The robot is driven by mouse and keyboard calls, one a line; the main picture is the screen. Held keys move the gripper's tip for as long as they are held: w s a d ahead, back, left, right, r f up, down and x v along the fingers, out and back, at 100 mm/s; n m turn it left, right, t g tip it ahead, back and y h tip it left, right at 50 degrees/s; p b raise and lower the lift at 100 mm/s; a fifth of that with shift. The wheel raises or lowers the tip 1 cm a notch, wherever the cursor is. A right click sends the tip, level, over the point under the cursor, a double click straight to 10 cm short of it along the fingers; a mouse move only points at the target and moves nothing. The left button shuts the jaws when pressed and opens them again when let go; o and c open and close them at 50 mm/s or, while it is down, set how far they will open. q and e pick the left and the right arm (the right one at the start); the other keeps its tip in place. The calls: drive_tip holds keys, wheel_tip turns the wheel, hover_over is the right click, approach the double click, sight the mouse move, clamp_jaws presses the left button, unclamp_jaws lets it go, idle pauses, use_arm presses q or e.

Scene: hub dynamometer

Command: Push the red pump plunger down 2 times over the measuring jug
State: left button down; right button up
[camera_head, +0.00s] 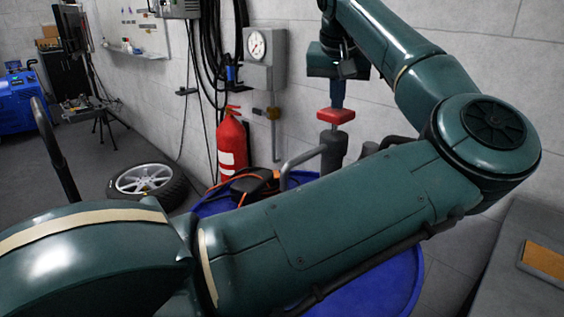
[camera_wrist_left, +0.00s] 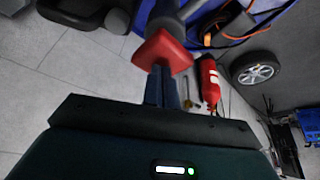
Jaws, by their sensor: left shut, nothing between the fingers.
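The red pump plunger (camera_head: 336,115) stands upright above a dark pump body (camera_head: 333,150) on a blue drum (camera_head: 385,290). A grey spout (camera_head: 297,157) bends off to the left of the pump. My left gripper (camera_head: 337,103) points down just above the red plunger head, shut and empty. In the left wrist view, the shut fingers (camera_wrist_left: 160,75) end right at the red plunger (camera_wrist_left: 163,50). I cannot tell whether they touch it. I see no measuring jug in either view; my left arm covers much of the drum. My right gripper is not in view.
A red fire extinguisher (camera_head: 231,147) and a wall gauge box (camera_head: 264,58) stand behind the drum. A tyre (camera_head: 150,183) lies on the floor at left. A grey bench (camera_head: 520,285) is at right.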

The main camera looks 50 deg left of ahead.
use_arm(q)
drive_tip(key=shift+r+p, duration=0.9)
drive_tip(key=shift+r, duration=0.3)
drive_tip(key=shift+r+p, duration=0.85)
drive_tip(key=shift+r, duration=0.15)
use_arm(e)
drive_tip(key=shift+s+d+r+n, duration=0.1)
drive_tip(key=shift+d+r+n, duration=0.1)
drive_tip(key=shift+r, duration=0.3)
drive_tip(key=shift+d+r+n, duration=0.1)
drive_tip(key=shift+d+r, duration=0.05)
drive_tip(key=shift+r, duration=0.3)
use_arm(q)
drive_tip(key=shift+f, duration=0.15)
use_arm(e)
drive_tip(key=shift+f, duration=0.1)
